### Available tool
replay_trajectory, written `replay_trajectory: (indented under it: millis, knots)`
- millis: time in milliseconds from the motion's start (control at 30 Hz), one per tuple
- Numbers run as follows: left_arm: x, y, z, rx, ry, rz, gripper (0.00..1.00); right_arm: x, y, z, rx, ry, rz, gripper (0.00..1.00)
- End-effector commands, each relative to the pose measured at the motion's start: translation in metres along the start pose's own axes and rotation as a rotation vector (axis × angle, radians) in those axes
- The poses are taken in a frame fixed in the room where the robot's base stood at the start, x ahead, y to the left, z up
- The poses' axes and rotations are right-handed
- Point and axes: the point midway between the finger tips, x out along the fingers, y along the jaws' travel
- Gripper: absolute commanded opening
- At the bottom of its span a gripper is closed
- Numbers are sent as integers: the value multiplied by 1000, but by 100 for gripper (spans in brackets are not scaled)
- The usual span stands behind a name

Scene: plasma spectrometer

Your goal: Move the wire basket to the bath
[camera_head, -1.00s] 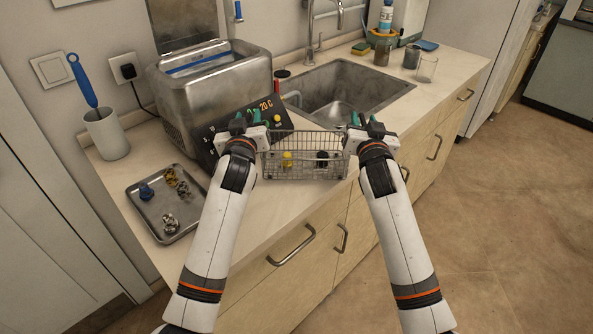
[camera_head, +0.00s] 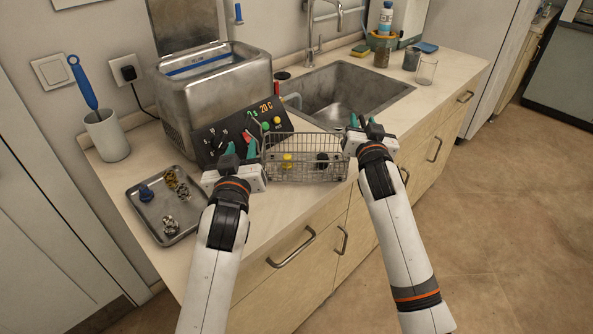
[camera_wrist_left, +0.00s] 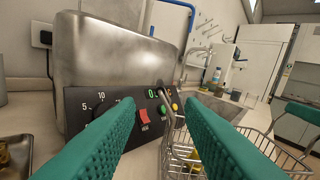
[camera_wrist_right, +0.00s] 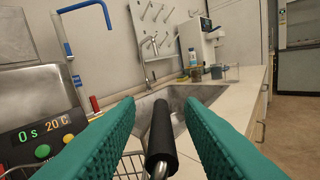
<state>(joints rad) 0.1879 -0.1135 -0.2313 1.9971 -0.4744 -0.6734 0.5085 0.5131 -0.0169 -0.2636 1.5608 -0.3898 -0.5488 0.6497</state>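The wire basket (camera_head: 305,172) stands on the counter in front of the bath's panel and the sink, with small yellow and black items inside. The bath (camera_head: 220,100) is a steel tank with an open top and a dark control panel (camera_head: 226,143). My left gripper (camera_head: 241,158) is open and empty, left of the basket and apart from it. My right gripper (camera_head: 364,124) is at the basket's right end; in the right wrist view its open fingers stand either side of a black handle grip (camera_wrist_right: 161,138), with gaps visible.
A metal tray (camera_head: 160,213) with small parts lies at left, and a white cup with a blue-handled brush (camera_head: 106,136) is behind it. The sink (camera_head: 350,92) is behind the basket. Bottles and a beaker (camera_head: 427,72) stand at the back right.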

Motion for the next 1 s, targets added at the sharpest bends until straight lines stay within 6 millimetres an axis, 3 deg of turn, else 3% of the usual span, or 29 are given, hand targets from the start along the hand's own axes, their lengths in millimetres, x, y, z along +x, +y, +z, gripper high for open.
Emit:
replay_trajectory:
  millis: [267,700,1000]
  knots:
    - [-6,0,0,1,0,0,35,-20,0,-1,2,1,0,35]
    - [-6,0,0,0,0,1,35,-102,0,-1,2,2,0,35]
    - [-6,0,0,1,0,1,35,-121,0,0,0,0,0,35]
